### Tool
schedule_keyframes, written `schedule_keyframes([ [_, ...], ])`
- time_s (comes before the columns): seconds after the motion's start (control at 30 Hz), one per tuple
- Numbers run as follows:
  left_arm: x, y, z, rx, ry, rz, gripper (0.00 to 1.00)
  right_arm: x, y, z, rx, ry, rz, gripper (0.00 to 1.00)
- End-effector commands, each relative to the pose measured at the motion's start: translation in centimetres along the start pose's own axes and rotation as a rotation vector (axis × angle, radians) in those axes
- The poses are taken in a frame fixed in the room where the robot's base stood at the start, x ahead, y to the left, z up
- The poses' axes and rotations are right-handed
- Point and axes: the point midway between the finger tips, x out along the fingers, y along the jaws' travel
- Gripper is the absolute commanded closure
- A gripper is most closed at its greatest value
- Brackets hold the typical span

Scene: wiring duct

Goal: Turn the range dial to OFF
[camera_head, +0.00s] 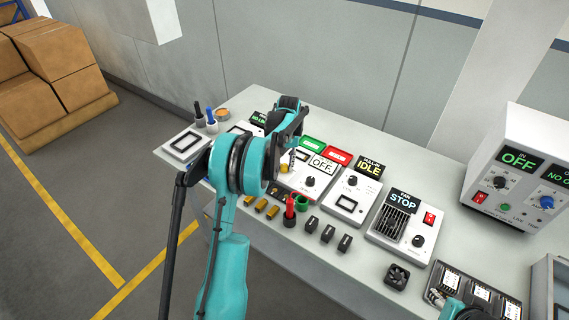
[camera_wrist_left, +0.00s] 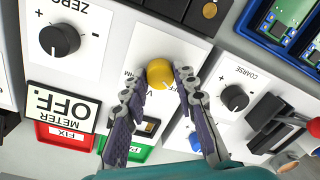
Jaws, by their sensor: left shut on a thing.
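The range dial is a round yellow knob (camera_wrist_left: 160,72) on a white panel, with the letters "V" and "HM" partly showing beside it in the left wrist view. My left gripper (camera_wrist_left: 155,80) is shut on the dial, with one dark finger on each side. In the head view this gripper (camera_head: 287,158) is over the meter panel and hides most of the dial. The meter sign (camera_wrist_left: 63,107) reads "OFF." and also shows in the head view (camera_head: 321,165). The dial's pointer direction cannot be made out. My right gripper's fingers do not show.
A black ZERO knob (camera_wrist_left: 60,40) and a black COARSE knob (camera_wrist_left: 235,97) flank the dial. A red marker-like piece (camera_head: 290,208) and several small blocks (camera_head: 327,233) lie along the front. The fan unit (camera_head: 398,225) and a white cabinet (camera_head: 515,160) stand to the right.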

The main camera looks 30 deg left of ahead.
Motion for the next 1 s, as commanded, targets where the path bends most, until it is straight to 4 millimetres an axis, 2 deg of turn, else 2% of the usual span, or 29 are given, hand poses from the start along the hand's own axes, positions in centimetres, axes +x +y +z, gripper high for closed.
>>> schedule_keyframes([
  [0.33, 0.1, 0.0, 0.0, -0.002, -0.001, 0.001, 1.0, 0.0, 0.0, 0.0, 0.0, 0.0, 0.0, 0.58],
  [0.37, 0.1, 0.0, 0.0, -0.002, -0.001, 0.001, 0.64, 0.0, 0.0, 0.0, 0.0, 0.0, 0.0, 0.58],
  [0.4, 0.1, 0.0, 0.0, -0.002, -0.001, 0.001, 0.54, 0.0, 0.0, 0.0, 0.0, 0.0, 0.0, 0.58],
  [0.43, 0.0, 0.0, 0.0, -0.002, 0.0, 0.0, 0.51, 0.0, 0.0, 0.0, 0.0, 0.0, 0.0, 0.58],
  [0.77, -0.2, 0.0, 0.0, -0.002, 0.0, 0.0, 0.51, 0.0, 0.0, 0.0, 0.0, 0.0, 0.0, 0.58],
  [0.87, -1.3, 0.0, 0.0, -0.001, 0.0, 0.0, 0.51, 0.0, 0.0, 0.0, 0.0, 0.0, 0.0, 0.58],
  [1.0, -4.0, 0.0, 0.0, -0.001, 0.0, 0.0, 0.51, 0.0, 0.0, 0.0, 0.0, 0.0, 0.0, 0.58],
])
